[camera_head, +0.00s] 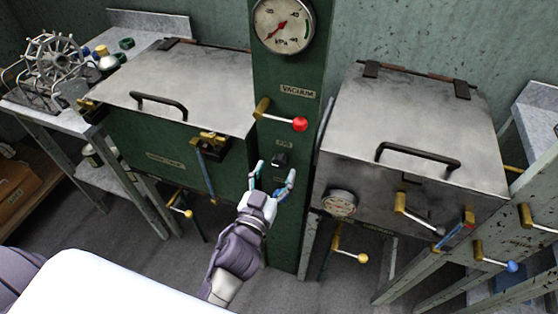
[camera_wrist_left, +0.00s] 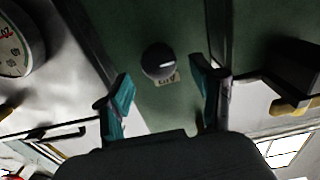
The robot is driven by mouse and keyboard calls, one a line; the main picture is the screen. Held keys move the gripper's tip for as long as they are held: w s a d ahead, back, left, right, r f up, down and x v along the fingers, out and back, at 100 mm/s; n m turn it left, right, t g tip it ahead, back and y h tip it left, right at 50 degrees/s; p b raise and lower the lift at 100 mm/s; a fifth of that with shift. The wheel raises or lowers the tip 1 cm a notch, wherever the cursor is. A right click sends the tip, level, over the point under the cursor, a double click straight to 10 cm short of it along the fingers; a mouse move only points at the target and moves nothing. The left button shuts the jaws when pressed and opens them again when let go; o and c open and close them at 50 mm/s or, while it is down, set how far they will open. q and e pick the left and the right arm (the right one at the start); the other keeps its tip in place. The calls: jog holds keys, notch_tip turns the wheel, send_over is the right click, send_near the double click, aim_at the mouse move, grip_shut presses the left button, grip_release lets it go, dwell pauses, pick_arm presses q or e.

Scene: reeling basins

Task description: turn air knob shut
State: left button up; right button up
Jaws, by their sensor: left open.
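The air knob (camera_head: 280,160) is a small black round knob on the front of the green column (camera_head: 283,220), below the vacuum lever with its red ball (camera_head: 300,124). It also shows in the left wrist view (camera_wrist_left: 157,61), with a small label beside it. My left gripper (camera_head: 276,172) is open in front of the column, its teal fingertips on either side of and a little below the knob in the head view. In the left wrist view the open fingers (camera_wrist_left: 162,88) frame the knob with nothing between them; contact cannot be seen. My right gripper is not in view.
A round gauge (camera_head: 283,24) tops the column. A lidded green basin (camera_head: 165,150) stands left and a lidded metal basin (camera_head: 415,130) right, close to the column. A side table (camera_head: 60,118) holds a wheel at far left.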

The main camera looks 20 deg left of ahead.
aim_at(281, 160)
pick_arm(q)
jog(key=shift+w, duration=1.4)
jog(key=shift+c, duration=0.3)
jog(key=c, duration=1.1)
